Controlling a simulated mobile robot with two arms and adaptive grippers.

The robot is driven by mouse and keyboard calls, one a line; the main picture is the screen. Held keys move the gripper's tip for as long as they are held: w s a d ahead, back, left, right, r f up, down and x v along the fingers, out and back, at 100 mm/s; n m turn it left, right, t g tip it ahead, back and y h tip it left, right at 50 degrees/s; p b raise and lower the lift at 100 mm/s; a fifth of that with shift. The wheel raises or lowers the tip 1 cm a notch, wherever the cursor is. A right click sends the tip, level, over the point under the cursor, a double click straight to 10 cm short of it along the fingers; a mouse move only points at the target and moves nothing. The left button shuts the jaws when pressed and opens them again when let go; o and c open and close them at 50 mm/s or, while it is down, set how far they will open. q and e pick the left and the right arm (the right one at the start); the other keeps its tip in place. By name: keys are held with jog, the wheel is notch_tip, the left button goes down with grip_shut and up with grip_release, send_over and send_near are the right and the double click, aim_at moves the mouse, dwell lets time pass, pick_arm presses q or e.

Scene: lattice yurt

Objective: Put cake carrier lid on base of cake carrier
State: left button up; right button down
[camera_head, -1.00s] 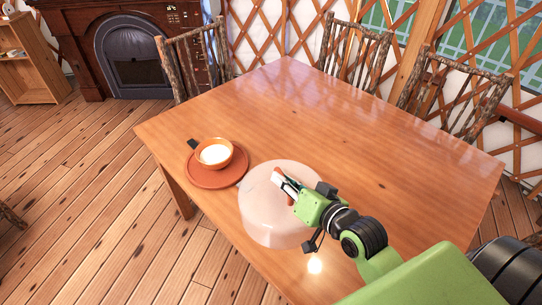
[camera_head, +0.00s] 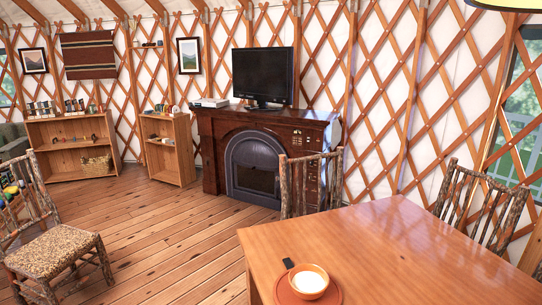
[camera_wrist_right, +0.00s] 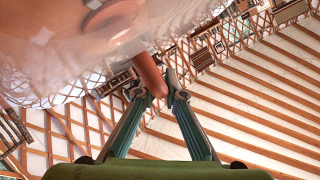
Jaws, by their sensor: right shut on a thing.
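In the right wrist view, the translucent pale cake carrier lid (camera_wrist_right: 60,55) fills the upper left. Its terracotta handle (camera_wrist_right: 150,72) sticks out between the fingertips of my right gripper (camera_wrist_right: 157,90), which is shut on it. The lid seems tilted in this view, and what lies beneath it is hidden. The head view shows neither gripper and no lid. My left gripper is not in view.
On the wooden table (camera_head: 375,235), an orange bowl (camera_head: 309,281) with white contents stands on a terracotta plate (camera_head: 284,294), beside a small dark object (camera_head: 288,262). The table's far part is clear. Chairs stand around; a fireplace (camera_head: 255,160) and shelves (camera_head: 75,148) are behind.

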jog(key=s+r+n+g+y, duration=0.1)
jog(key=s+a+r+n+g+y+b, duration=0.1)
jog(key=s+a+r+n+g+y, duration=0.1)
jog(key=r+n, duration=0.1)
jog(key=shift+s+r+y, duration=0.1)
jog(key=shift+s+y, duration=0.1)
jog(key=shift+y, duration=0.1)
jog(key=shift+s+a+r+g, duration=0.2)
jog(key=shift+r+g, duration=0.1)
jog(key=shift+r, duration=0.2)
jog(key=shift+f, duration=0.2)
jog(key=shift+f, duration=0.1)
